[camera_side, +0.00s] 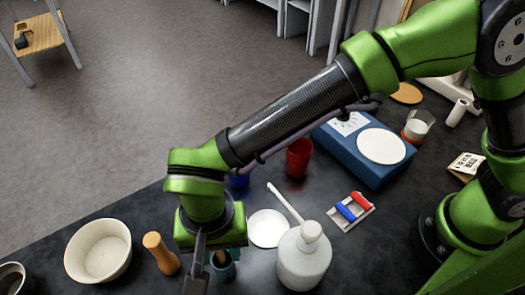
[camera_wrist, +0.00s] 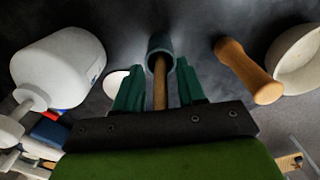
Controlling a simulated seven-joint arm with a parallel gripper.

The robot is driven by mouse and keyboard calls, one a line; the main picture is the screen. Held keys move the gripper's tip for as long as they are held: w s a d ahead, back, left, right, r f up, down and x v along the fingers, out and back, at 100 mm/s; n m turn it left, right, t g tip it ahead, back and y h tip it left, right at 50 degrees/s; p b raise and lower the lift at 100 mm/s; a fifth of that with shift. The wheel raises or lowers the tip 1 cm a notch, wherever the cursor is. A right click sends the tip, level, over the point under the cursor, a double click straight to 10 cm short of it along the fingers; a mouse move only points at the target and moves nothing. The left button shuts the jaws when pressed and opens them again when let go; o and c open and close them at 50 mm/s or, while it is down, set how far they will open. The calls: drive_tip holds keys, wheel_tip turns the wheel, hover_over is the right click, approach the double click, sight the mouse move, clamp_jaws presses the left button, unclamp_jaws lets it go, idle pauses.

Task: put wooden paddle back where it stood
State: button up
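The wooden paddle shows as a tan stick (camera_wrist: 160,82) in the wrist view, with one end in the mouth of a blue-grey cup (camera_wrist: 160,45). The cup also shows in the side view (camera_side: 223,271), just below my gripper, with a bit of the wood at its mouth. My gripper (camera_wrist: 158,85) has its two green fingers apart, one on each side of the stick, with a gap visible on both sides. The paddle's end inside the cup is hidden. In the side view my wrist hides most of the stick.
A wooden pepper-mill-like piece (camera_side: 161,254) and a cream bowl (camera_side: 98,251) stand left of the cup. A white bottle (camera_side: 303,262) and a white disc (camera_side: 268,228) are to its right. A red cup (camera_side: 299,158) and a blue scale (camera_side: 345,152) stand behind.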

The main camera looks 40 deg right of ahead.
wheel_tip(320, 180, up, 11)
drive_tip(key=shift+f, duration=0.1)
drive_tip(key=shift+w+d+r, duration=0.1)
drive_tip(key=shift+w+r, duration=0.05)
drive_tip(key=shift+r, duration=0.2)
drive_tip(key=w+d+r+n+t+y, duration=0.1)
drive_tip(key=w+d+r, duration=0.2)
drive_tip(key=d, duration=0.7)
drive_tip(key=w+d+r+t+y, duration=0.1)
drive_tip(key=w+d+r, duration=0.25)
drive_tip(key=d, duration=0.65)
drive_tip(key=s+d+f+t, duration=0.1)
drive_tip(key=s+d+t, duration=0.1)
drive_tip(key=d, duration=0.6)
drive_tip(key=s+d+f+t, duration=0.1)
drive_tip(key=s+d+t, duration=0.2)
drive_tip(key=d, duration=0.6)
drive_tip(key=shift+s+d, duration=0.3)
drive_tip(key=shift+s, duration=0.25)
drive_tip(key=shift+r, duration=0.1)
